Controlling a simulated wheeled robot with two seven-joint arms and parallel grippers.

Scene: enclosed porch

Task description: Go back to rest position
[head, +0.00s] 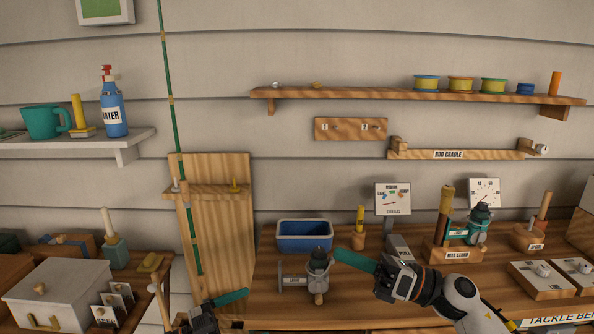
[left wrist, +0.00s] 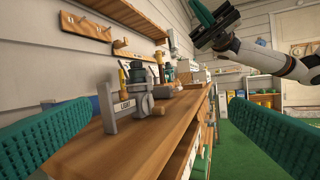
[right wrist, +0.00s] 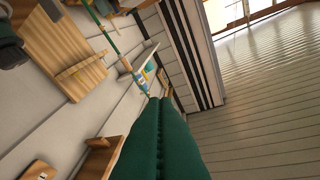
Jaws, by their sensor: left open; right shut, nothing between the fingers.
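My right gripper (head: 340,254) reaches in from the lower right in the head view, above the tackle bench (head: 380,318), with its green fingers together. In the right wrist view its fingers (right wrist: 160,102) lie side by side with nothing between them. My left gripper (head: 230,298) shows partly at the bottom of the head view, at the bench's left end. In the left wrist view its green fingers (left wrist: 163,105) are wide apart and empty, facing along the bench. My right arm and its fingers also show at the top right there.
A reel stand (head: 453,252) is further right. A green rod (head: 178,130) leans upright at left. A white box (head: 58,290) stands lower left.

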